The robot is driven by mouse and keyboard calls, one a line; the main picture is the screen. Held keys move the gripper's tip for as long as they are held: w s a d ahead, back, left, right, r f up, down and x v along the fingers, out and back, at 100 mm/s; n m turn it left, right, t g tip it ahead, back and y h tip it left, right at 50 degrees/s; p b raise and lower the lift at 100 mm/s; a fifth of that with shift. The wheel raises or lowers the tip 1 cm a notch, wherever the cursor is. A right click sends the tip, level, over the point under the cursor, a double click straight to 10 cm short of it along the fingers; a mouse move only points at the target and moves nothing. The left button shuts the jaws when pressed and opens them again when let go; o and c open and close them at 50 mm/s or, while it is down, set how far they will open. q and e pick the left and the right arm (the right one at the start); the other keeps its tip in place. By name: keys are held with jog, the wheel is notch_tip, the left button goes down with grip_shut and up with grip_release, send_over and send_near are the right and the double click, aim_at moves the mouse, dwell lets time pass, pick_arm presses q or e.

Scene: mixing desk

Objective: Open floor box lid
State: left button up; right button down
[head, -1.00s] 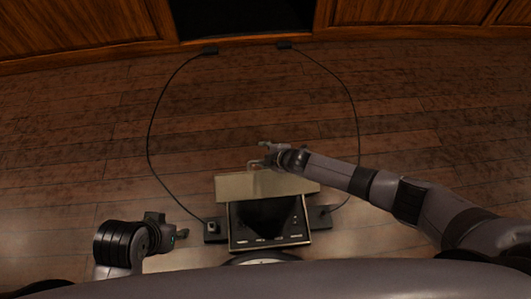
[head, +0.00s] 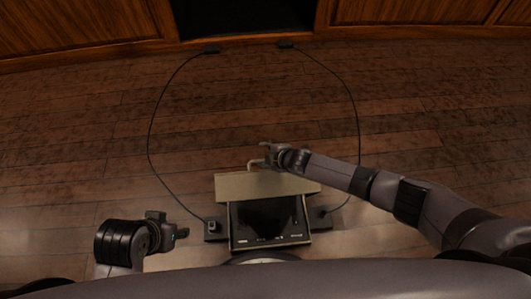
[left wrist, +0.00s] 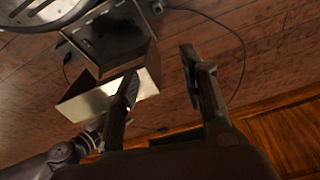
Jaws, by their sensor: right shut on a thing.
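The floor box (head: 234,238) is a dark, metal-rimmed box on the floor at the lower middle of the head view; it also shows at the upper left of the left wrist view (left wrist: 108,42). Its beige lid (head: 265,187) is raised at the far side, leaving the dark inside visible. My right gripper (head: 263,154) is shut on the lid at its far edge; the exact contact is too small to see. My left gripper (head: 182,233) is left of the box, apart from it. In the left wrist view its fingers (left wrist: 160,64) are spread and empty.
Dark boxes (head: 213,228) with thin black cables (head: 149,135) flank the floor box. The cables loop across the floor to the wooden cabinet (head: 90,32) at the back. A round rim (head: 262,259) lies just in front of the box.

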pick_arm(q)
jog(key=shift+f, duration=0.1)
jog(key=c, duration=0.4)
jog(key=shift+w+d+f+m, duration=0.25)
jog(key=shift+f+m, duration=0.15)
jog(key=shift+m, duration=0.5)
jog(key=shift+c, duration=1.4)
jog(key=d+f+m, duration=0.1)
jog(key=m, duration=0.3)
jog(key=d+f+m, duration=0.1)
jog(key=d+m, duration=0.1)
jog(key=m, duration=0.3)
jog(key=w+d+f+m+t, duration=0.1)
jog(key=f+m, duration=0.1)
jog(key=m, duration=0.2)
jog(key=shift+w+d+f+m+y, duration=0.1)
jog(key=shift+d+m+y, duration=0.15)
jog(key=shift+m+y, duration=0.05)
grip_shut()
jog(key=d+f+m+t, duration=0.2)
jog(key=d+f+m, duration=0.45)
jog(key=m, duration=1.15)
jog(key=w+f, duration=0.5)
jog(key=w, duration=0.2)
jog(key=shift+w+a+f, duration=0.15)
jog(key=shift+w+f, duration=0.1)
jog(key=shift+w, duration=0.1)
